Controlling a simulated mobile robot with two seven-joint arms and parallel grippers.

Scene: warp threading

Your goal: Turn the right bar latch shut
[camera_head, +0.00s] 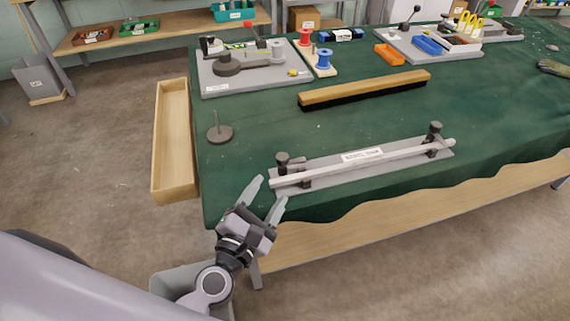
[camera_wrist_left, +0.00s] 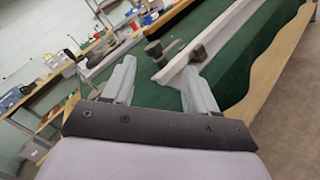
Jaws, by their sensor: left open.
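A pale bar (camera_head: 375,160) lies along a grey labelled plate (camera_head: 330,175) near the front edge of the green-covered table. The right bar latch (camera_head: 434,138) is a dark post with a knob at the bar's right end; whether its arm crosses the bar is too small to tell. The left bar latch (camera_head: 283,160) is a similar dark knobbed piece at the other end. My left gripper (camera_head: 269,192) is open and empty, just off the bar's left end, far from the right latch. The left wrist view shows the bar (camera_wrist_left: 212,35) beyond the fingers (camera_wrist_left: 158,66). My right gripper is out of view.
A wooden beam (camera_head: 365,90) lies behind the bar. A dark disc with a pin (camera_head: 219,133) stands at the left, beside a wooden tray (camera_head: 174,140) off the table edge. Fixtures and spools (camera_head: 324,60) stand farther back. Green cloth around the plate is mostly clear.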

